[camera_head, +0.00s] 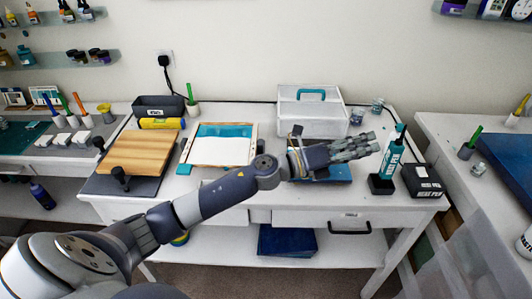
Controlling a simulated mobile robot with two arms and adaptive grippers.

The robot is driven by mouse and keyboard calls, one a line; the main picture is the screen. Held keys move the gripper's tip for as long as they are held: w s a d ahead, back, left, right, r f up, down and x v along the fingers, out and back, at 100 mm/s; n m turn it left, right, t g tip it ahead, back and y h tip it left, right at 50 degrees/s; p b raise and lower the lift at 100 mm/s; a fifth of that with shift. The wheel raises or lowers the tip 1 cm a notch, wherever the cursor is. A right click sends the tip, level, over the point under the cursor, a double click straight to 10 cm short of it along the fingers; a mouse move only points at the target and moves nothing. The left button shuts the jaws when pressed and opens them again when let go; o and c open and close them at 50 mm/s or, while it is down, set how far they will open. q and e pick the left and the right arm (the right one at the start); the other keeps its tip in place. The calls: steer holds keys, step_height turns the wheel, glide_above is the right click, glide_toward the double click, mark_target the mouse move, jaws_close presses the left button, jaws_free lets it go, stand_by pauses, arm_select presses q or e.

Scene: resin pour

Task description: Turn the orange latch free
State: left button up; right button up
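I cannot make out an orange latch anywhere in this view. My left arm reaches in from the lower left across the front of the white table. My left gripper (372,143) is over the table's right half, with its fingers pointing right. It is in front of a white box (312,122) with a teal handle and above a blue flat item (335,173), which it partly covers. The fingers look close together, but their gap is too small to judge. Nothing clearly shows between them. My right gripper is not in view.
A teal bottle (390,158) in a black stand and a black box (422,181) stand close right of the gripper. A wood-framed tray (248,158) lies left of it, then a clamped wooden board (140,152). The table front has a drawer with a dark handle (350,229).

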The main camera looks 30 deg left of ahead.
arm_select(q)
steer(key=s+a+f+m+g+y, duration=0.2)
steer(key=a+m+g+y, duration=0.4)
steer(key=a, duration=0.9)
steer(key=s+a+f+m+g+y, duration=0.2)
steer(key=a+m+g+y, duration=0.35)
steer(key=a, duration=0.95)
steer(key=d+f+p, duration=0.1)
steer(key=f, duration=0.1)
steer(key=w+d+f+m+h+p, duration=0.1)
steer(key=f, duration=0.2)
steer(key=d+f+m+p, duration=0.1)
steer(key=f, duration=0.2)
steer(key=shift+w+d+h+p, duration=0.2)
steer(key=shift+w+h+p, duration=0.15)
steer(key=shift+x, duration=0.8)
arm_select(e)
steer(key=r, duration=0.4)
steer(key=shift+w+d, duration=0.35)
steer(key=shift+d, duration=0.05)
arm_select(q)
jaws_close()
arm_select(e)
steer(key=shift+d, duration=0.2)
